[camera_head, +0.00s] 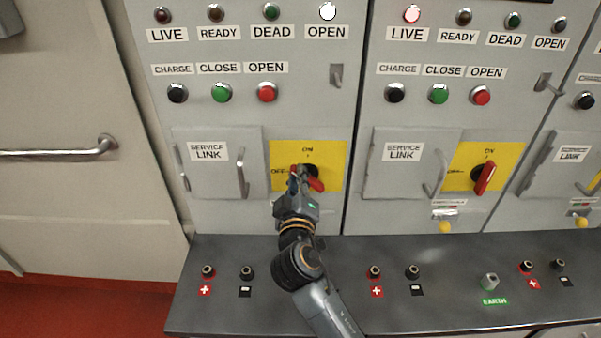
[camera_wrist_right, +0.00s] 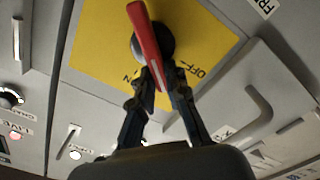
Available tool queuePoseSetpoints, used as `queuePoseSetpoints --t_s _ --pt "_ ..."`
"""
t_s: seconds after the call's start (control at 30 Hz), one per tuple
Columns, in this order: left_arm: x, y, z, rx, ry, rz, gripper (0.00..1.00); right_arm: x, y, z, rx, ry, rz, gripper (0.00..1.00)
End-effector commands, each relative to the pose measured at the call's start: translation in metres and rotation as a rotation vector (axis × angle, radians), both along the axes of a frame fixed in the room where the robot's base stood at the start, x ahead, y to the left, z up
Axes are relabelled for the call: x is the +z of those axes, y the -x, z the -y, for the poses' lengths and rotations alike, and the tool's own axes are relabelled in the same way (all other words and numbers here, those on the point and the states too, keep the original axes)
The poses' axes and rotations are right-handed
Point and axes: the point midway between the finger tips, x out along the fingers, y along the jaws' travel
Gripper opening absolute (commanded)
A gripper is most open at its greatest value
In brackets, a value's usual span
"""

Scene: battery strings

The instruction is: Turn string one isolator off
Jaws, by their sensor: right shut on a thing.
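The string one isolator is a red handle (camera_head: 316,184) on a yellow plate (camera_head: 334,157) marked ON at the top and OFF at the left. It lies diagonally, from upper left to lower right. My right gripper (camera_head: 297,174) is shut on its upper-left end and hides part of it. In the right wrist view, my right gripper (camera_wrist_right: 160,82) has its fingers on both sides of the red handle (camera_wrist_right: 144,35), on the yellow plate (camera_wrist_right: 95,55). The gripped end there lies between the OFF and ON marks. My left gripper is not in view.
On this panel the white OPEN lamp (camera_head: 327,11) is lit. A service link door (camera_head: 215,178) with a handle is left of the isolator. The neighbouring panel has its own red isolator handle (camera_head: 485,178). A dark shelf (camera_head: 330,262) with terminals runs below.

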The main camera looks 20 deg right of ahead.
Motion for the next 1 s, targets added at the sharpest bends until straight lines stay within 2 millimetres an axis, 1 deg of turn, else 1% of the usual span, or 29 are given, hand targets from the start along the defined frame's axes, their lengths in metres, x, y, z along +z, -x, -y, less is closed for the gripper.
queuePoseSetpoints --t_s 0.03,0.3,0.6,0.8,1.0 --pt "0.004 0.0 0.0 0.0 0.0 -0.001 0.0 0.001 0.0 0.0 -0.001 0.044 -0.013 0.0" --pt "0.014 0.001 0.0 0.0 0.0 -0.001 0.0 -0.005 -0.001 -0.004 0.001 0.29 -0.083 0.0" --pt "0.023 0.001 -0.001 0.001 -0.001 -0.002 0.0 -0.012 -0.002 -0.006 -0.001 0.521 -0.147 0.0" --pt "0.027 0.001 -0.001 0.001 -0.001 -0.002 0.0 -0.015 -0.002 -0.006 -0.001 0.621 -0.176 0.0" --pt "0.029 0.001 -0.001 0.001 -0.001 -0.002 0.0 -0.016 -0.002 -0.006 -0.001 0.677 -0.192 0.0"
